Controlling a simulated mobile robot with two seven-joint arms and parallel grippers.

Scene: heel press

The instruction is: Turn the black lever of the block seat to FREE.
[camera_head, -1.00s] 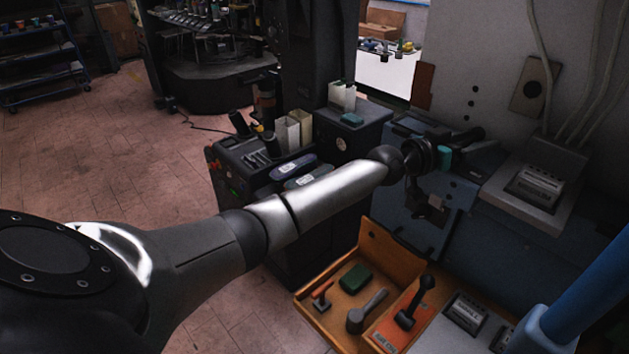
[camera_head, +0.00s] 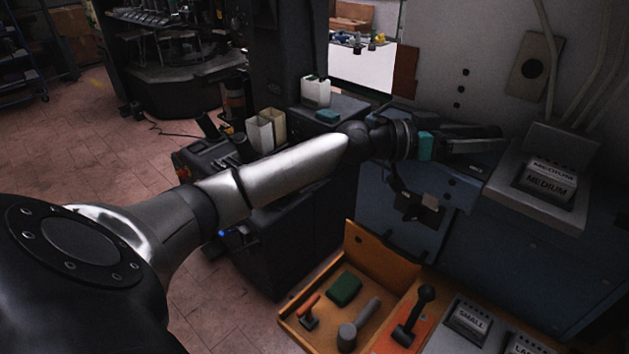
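A grey block seat (camera_head: 510,194) at the right, on the blue machine (camera_head: 470,215), carries a dark block marked MEDIUM (camera_head: 548,181). My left arm reaches across from the left. My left gripper (camera_head: 498,139), with a teal part at its base, is just left of the seat and points right. Its dark fingers lie against a dark background, so I cannot tell whether they are parted or touch anything. I cannot make out the seat's black lever apart from the fingers, nor any FREE marking. My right gripper is not in view.
Below is a wooden tray (camera_head: 384,262) with a green pad (camera_head: 344,288), a red-handled tool (camera_head: 309,310), a grey tool (camera_head: 347,335) and a black-knobbed handle (camera_head: 426,293) on an orange plate. Blocks marked SMALL (camera_head: 472,320) and LARGE lie right. A dark cabinet stands behind my arm.

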